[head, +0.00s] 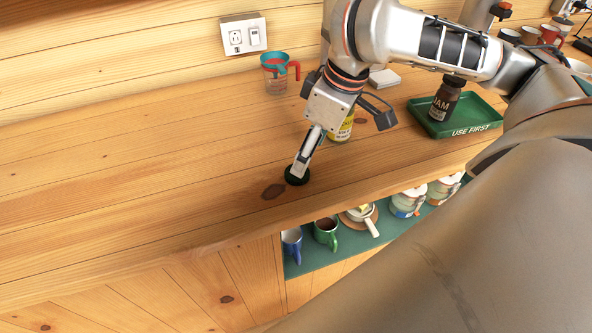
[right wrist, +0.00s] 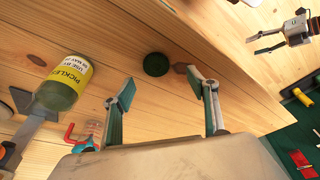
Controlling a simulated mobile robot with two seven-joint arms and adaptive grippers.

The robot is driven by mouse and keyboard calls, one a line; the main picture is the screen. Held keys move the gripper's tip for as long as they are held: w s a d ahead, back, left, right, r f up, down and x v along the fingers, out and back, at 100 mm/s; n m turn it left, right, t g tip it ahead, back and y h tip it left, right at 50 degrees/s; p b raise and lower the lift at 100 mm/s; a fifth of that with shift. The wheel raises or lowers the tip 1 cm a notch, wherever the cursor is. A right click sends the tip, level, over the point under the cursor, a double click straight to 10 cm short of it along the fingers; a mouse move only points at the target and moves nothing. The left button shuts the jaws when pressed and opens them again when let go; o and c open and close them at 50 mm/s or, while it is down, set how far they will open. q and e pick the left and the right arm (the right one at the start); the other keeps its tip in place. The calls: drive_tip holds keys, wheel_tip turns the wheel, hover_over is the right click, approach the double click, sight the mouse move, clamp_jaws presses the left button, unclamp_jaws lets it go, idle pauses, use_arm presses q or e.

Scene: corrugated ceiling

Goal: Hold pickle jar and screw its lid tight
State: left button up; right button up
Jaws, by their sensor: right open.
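The pickle jar (head: 341,130) has a yellow label and stands on the wooden counter, partly hidden behind my right gripper. In the right wrist view the jar (right wrist: 62,88) shows its label, with green contents. I cannot tell the state of its mouth. A dark green lid (head: 297,178) lies on the counter to the left of the jar; it also shows in the right wrist view (right wrist: 156,64). My right gripper (right wrist: 161,76) is open, its fingers apart on either side of the lid. My left gripper (right wrist: 262,42) appears open and empty, off the counter's front edge.
Mugs (head: 326,230) sit on a shelf below the counter. The left counter is clear.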

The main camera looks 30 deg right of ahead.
drive_tip(key=b+x, duration=0.1)
drive_tip(key=x, duration=0.1)
drive_tip(key=shift+w+f, duration=0.1)
drive_tip(key=shift+f, duration=0.25)
drive_tip(key=shift+w, duration=0.1)
drive_tip(key=shift+r, duration=0.1)
drive_tip(key=b+x, duration=0.1)
drive_tip(key=x, duration=0.1)
drive_tip(key=b+x, duration=0.2)
drive_tip(key=x, duration=0.1)
drive_tip(key=shift+w+d, duration=0.15)
drive_tip(key=shift+d, duration=0.1)
drive_tip(key=shift+w, duration=0.15)
drive_tip(key=c, duration=0.8)
